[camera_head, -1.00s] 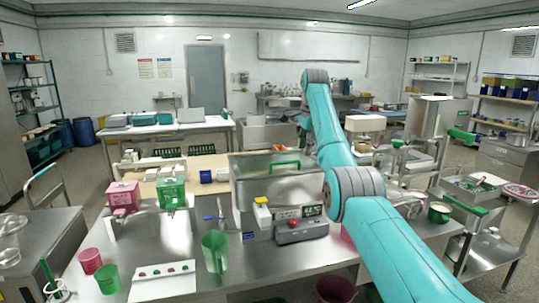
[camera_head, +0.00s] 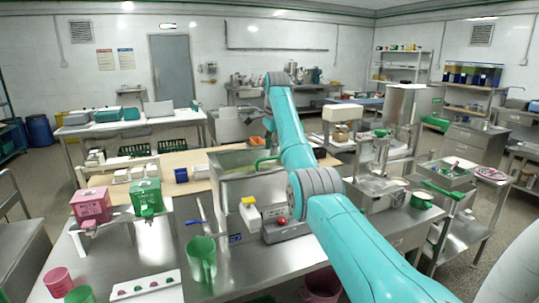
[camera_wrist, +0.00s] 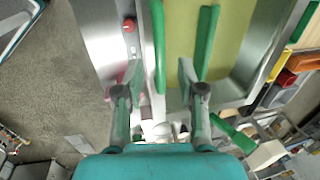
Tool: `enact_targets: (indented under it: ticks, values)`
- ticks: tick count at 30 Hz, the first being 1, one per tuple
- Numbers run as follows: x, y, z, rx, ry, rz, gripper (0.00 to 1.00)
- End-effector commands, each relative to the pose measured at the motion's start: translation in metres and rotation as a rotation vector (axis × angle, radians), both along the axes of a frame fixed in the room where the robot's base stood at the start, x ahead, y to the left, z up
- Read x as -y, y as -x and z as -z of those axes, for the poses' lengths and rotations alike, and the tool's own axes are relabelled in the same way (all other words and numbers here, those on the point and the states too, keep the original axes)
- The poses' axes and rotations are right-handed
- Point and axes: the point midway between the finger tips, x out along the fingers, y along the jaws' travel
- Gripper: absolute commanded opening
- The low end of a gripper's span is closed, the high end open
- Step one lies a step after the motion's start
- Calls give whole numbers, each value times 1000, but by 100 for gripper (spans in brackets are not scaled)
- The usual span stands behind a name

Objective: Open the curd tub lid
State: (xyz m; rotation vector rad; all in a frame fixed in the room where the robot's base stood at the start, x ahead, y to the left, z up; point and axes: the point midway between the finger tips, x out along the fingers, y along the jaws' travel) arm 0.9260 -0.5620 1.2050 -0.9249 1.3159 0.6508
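The steel curd tub (camera_head: 245,188) stands on the bench, centre of the head view. Yellow-green content (camera_wrist: 235,30) shows inside its steel walls in the wrist view, so its top is at least partly uncovered. A green handle (camera_head: 267,161) shows at the tub's right in the head view, beside my arm. In the wrist view a long green bar (camera_wrist: 158,45) lies between my gripper's fingertips and another green piece lies by the right finger. My gripper (camera_wrist: 160,68) is open, its fingers apart. The lid's exact tilt is unclear; the head view hides my gripper behind my arm.
A grey control box with a red button (camera_head: 283,221) stands before the tub. A green jug (camera_head: 201,260), pink hopper (camera_head: 91,205) and green hopper (camera_head: 146,195) are to the left. A steel machine (camera_head: 375,190) is to the right.

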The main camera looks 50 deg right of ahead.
Motion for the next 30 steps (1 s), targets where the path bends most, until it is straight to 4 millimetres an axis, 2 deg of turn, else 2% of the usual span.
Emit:
enact_targets:
  ticks: [3,7,18,19,23,30]
  values:
    - [2,-3,16,-1,0,3,39]
    - [3,-4,27,-1,-1,5,39]
    - [3,-5,31,0,0,6,39]
    - [3,-5,31,0,0,6,34]
    - [3,-5,31,0,0,6,2]
    - [3,-5,31,0,0,6,0]
